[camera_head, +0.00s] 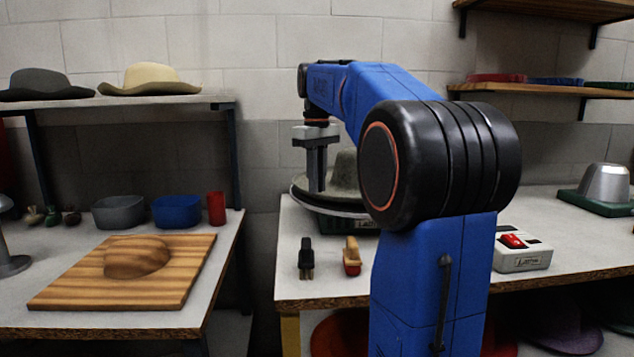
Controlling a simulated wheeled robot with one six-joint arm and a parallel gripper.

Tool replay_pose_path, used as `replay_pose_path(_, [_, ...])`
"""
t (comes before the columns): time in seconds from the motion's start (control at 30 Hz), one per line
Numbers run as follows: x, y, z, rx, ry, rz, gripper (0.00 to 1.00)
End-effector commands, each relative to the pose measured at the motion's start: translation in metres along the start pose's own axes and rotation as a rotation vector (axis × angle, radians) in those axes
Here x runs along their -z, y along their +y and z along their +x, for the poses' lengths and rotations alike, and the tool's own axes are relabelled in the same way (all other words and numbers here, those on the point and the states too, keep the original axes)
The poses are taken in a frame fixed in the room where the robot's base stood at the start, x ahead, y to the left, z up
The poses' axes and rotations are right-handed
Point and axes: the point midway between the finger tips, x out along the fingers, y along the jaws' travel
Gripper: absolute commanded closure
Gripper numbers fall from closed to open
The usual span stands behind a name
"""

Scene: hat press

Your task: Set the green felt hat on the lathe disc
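A grey-green felt hat (345,172) sits over the round metal lathe disc (325,207) on the middle bench. Its crown is up, and my arm covers its right side. The disc's pale rim shows below and left of the hat. My gripper (316,188) points straight down at the left of the crown, its fingertips at the brim. Whether the fingers are shut on the brim is too small to tell. Whether the hat rests fully on the disc also cannot be told.
On the middle bench are a black-handled brush (306,256), a wooden brush (352,256) and a control box with a red switch (514,246). A wooden board (190,280) lies on the left bench. Two hats stand on the left shelf (150,101). A metal form (604,184) stands right.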

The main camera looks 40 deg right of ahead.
Motion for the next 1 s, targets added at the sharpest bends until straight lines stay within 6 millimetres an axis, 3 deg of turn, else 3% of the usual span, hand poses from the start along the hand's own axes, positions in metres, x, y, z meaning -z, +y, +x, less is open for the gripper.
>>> replay_pose_path(0.47, [0.000,0.000,-0.007,0.000,0.000,0.000,0.71])
replay_pose_path(1.0, [0.001,0.001,-0.099,-0.001,0.001,0.000,0.71])
